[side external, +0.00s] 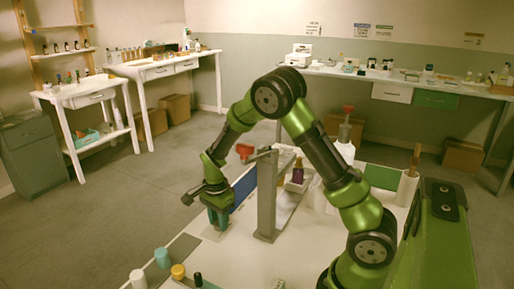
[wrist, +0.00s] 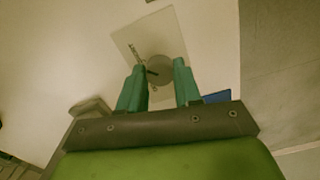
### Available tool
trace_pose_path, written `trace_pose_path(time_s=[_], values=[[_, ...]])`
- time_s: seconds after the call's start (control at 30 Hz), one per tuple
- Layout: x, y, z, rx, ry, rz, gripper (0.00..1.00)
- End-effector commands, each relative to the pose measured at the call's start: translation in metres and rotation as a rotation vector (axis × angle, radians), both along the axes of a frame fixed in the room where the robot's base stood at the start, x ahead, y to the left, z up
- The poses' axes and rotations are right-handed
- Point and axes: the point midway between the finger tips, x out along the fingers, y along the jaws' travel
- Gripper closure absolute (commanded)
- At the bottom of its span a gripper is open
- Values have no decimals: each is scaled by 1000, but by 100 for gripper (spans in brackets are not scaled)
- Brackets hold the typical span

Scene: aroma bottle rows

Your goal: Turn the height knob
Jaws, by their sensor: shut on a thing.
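The height knob (wrist: 160,72) is a round grey disc with a dark pointer mark. It sits on a pale plate (wrist: 135,40) with small dark lettering that is too small to read. My gripper (wrist: 159,65) has its two teal fingers on opposite sides of the knob and is shut on it.
Right beside my gripper stand a blue panel (side external: 243,188) and a grey upright post (side external: 267,200) with a red-topped arm (side external: 245,150). Bottles with teal and yellow caps (side external: 178,272) are at the front. A purple bottle (side external: 297,174) stands behind the post.

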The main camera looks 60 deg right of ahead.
Motion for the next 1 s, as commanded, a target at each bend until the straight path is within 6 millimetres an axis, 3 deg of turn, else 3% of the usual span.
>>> trace_pose_path(time_s=[0.47, 1.0], values=[[0, 0, 0, 2, 1, 139, 97], [-1, 0, 1, 3, 1, 632, 97]])
